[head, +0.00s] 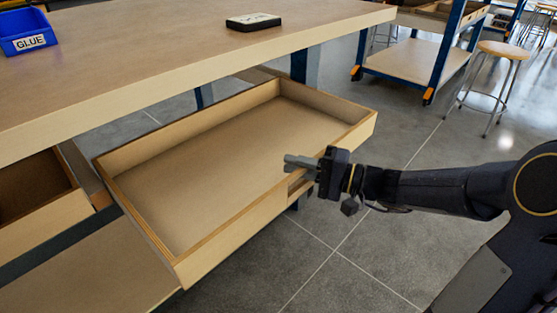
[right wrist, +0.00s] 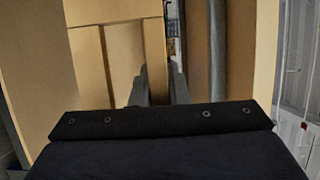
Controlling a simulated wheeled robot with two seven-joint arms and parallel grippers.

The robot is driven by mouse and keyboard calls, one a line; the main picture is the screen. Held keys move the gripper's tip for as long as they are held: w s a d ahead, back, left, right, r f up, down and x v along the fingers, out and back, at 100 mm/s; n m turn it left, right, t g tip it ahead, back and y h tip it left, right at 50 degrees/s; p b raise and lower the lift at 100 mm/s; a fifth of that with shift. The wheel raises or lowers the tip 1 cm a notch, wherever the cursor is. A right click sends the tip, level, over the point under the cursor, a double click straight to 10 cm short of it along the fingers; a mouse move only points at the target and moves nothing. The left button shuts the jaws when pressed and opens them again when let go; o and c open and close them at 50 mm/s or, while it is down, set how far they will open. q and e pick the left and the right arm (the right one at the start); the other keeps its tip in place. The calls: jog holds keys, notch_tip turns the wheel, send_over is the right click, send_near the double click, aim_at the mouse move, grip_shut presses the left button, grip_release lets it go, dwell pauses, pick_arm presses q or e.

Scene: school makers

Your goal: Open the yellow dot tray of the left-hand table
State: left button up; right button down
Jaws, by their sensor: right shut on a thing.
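A light wooden tray (head: 236,238) is pulled well out from under the left-hand table (head: 190,62). Its inside is empty. No yellow dot shows on the parts of it that I see. My right gripper (head: 303,164) is at the tray's front wall, near a notch in it, right of the middle. In the right wrist view its fingers (right wrist: 157,88) are shut on the wooden front wall (right wrist: 153,50) of the tray. The gripper hides part of the notch. My left gripper is not in view.
A second wooden tray (head: 40,222) is at the left, also partly out. A blue bin marked GLUE (head: 27,32) and a dark box (head: 253,22) are on the tabletop. A stool (head: 505,50) and a blue-framed bench (head: 415,65) stand behind. The floor in front is clear.

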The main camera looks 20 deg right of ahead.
jog(key=shift+s+d, duration=0.3)
jog(key=shift+s, duration=0.25)
jog(key=c, duration=1.4)
grip_release()
jog(key=p+v, duration=0.1)
jog(key=v, duration=0.6)
jog(key=shift+s+d+p, duration=0.25)
jog(key=shift+d+p, duration=0.05)
